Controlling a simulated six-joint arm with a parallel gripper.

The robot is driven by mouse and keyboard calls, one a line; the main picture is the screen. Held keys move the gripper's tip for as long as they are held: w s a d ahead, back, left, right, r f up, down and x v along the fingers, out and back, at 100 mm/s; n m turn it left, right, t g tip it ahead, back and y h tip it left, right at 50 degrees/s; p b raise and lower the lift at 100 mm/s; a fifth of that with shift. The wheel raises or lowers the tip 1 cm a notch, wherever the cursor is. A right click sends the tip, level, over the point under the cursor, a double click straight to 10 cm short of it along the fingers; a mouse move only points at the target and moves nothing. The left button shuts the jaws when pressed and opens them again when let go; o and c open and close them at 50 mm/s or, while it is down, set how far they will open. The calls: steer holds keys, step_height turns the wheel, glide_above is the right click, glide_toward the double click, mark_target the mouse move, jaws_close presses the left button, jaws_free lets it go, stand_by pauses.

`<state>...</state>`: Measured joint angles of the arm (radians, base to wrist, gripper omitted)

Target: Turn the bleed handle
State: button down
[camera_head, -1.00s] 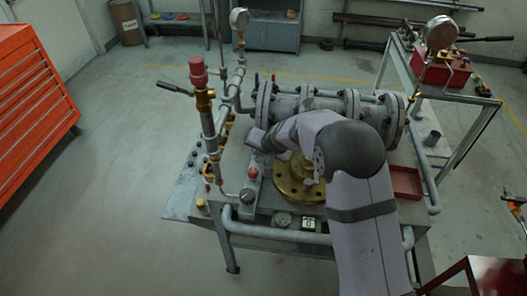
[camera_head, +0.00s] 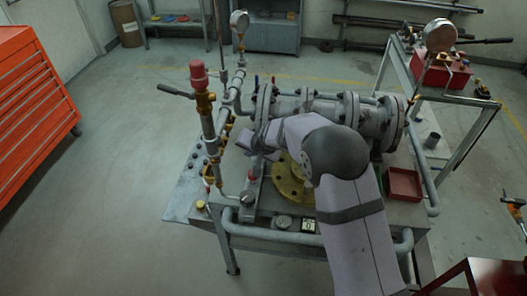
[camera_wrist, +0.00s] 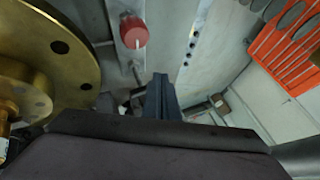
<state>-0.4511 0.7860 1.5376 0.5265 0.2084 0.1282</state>
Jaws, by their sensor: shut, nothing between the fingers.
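My gripper (camera_head: 248,143) is shut and empty, on the left side of the valve assembly. In the wrist view its dark fingers (camera_wrist: 165,97) point away from the camera, over the bench edge. A red round knob (camera_wrist: 133,32) on a light metal bar shows above and left of the fingers, apart from them. I cannot tell whether it is the bleed handle. The brass flange (camera_head: 288,180) is right of the gripper, partly hidden by my arm; it also shows at the left of the wrist view (camera_wrist: 45,50).
A vertical pipe with a red cap (camera_head: 198,72) and a side lever (camera_head: 176,90) stands left of the gripper. A grey flanged pipe (camera_head: 320,108) runs behind. A red tray (camera_head: 404,184) lies at the right. The floor left of the bench is clear.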

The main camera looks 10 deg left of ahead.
steer(key=shift+w+a+r+p, duration=0.15)
steer(key=shift+r+p, duration=0.15)
steer(key=shift+p, duration=0.75)
steer(key=p, duration=0.3)
steer(key=shift+r+m, duration=0.1)
steer(key=shift+m, duration=0.3)
steer(key=shift+a+h+p, duration=0.1)
steer(key=shift+h+p, duration=0.2)
steer(key=shift+p, duration=1.35)
steer(key=shift+f+m+t+p, duration=0.3)
steer(key=shift+f+p, duration=0.1)
steer(key=shift+p, duration=0.35)
steer(key=shift+w+b, duration=0.15)
steer(key=shift+b, duration=0.2)
